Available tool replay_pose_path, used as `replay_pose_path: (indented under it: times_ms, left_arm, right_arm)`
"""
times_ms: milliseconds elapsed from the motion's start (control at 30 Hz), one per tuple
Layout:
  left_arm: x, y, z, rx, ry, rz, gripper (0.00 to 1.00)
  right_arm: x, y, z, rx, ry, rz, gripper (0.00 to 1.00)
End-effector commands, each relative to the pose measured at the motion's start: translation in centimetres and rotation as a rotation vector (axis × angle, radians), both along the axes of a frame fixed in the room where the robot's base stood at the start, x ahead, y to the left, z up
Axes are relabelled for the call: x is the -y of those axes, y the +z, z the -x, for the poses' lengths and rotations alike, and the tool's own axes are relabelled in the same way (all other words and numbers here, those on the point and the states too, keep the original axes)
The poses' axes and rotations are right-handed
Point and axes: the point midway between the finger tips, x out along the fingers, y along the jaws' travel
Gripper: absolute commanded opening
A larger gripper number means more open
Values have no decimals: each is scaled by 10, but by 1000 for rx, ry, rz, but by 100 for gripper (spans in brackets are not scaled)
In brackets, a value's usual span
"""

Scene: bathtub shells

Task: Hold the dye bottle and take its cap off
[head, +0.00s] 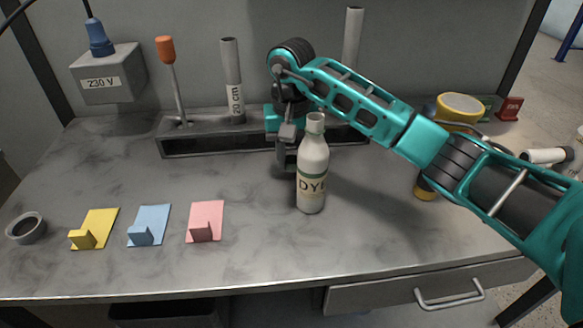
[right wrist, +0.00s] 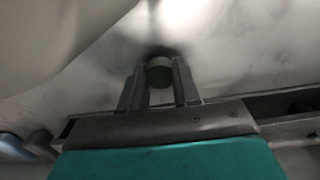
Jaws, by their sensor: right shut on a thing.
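The dye bottle (head: 312,160), cream with a green band and a "DY" label, stands upright on the bench. Its neck top looks bare, with no cap on it. My right gripper (head: 284,160) points down just behind and left of the bottle, partly hidden by it. In the right wrist view the fingers (right wrist: 159,80) are shut on a small dark green round piece that looks like the cap (right wrist: 159,71). A large pale shape at the upper left there is probably the bottle. The cap is not clear in the head view. My left gripper is out of view.
A grey rack (head: 190,145) with an orange-handled tool (head: 168,60) and a "20 cm" tube (head: 233,80) stands behind. Yellow (head: 97,226), blue (head: 150,223) and pink (head: 206,220) pieces lie front left. The bench around the bottle's front is clear.

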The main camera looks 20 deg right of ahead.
Motion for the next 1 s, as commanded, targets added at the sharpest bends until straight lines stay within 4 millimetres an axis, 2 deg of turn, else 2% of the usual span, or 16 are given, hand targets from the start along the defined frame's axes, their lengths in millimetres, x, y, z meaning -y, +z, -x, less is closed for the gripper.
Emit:
replay_pose_path:
  times_ms: [33, 67, 233, 467, 500, 767, 1000]
  left_arm:
    - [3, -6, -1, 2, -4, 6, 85]
    - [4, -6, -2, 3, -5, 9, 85]
    - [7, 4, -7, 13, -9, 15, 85]
    - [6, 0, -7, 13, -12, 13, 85]
    - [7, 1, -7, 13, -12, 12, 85]
    - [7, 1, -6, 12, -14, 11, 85]
    - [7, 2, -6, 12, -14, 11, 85]
  right_arm:
    - [-1, -14, 0, -2, 0, -1, 0]
    - [0, -16, 0, 0, -1, -2, 0]
    - [0, -15, 0, 1, -1, -1, 0]
    - [0, -19, 0, 1, -1, -1, 0]
    - [0, -18, 0, 2, -1, 0, 33]
    - [0, -18, 0, 1, -1, -1, 57]
    - [0, -17, 0, 0, -1, -1, 57]
